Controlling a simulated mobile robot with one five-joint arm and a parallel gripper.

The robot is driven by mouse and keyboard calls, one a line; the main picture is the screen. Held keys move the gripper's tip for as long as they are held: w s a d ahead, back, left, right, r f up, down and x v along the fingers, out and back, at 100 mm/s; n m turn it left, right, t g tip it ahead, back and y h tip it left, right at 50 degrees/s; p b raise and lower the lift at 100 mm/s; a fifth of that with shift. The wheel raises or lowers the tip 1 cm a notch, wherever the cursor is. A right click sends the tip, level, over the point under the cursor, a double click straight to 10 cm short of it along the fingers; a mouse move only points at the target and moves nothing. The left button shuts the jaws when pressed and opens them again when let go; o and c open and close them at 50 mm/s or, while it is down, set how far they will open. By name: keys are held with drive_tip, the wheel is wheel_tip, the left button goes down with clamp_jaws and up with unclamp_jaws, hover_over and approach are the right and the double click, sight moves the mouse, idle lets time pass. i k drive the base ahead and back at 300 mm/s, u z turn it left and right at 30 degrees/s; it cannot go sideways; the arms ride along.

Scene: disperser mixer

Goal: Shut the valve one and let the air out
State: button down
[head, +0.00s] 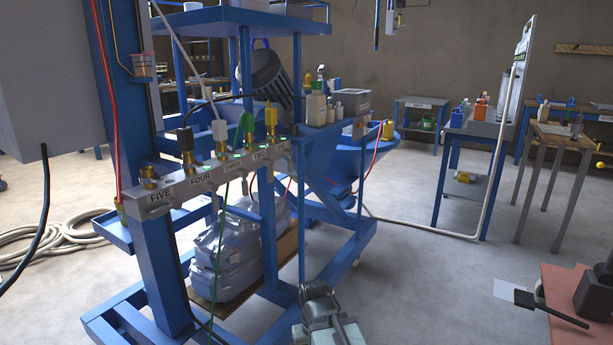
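A grey valve manifold (180,187) runs along the blue frame at the left of centre. Its front carries the labels FIVE, FOUR, THREE, TWO and, small at the right end, what looks like ONE. Brass fittings stand on top, several with black, grey, green or yellow parts. The yellow-topped fitting (271,118) at the right end is nearest the ONE label. Whether any valve is open or shut is too small to tell.
Hoses hang around the blue frame (167,260). A coiled hose (55,238) lies left. Floor is clear at right of centre, before the benches.

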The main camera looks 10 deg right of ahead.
sight(289, 152)
drive_tip(key=z, duration=0.05)
drive_tip(key=k, duration=0.7)
drive_tip(key=z, duration=2.05)
drive_tip(key=i, duration=1.45)
drive_tip(key=u, duration=3.75)
drive_tip(key=i, duration=0.95)
drive_tip(key=u, duration=0.05)
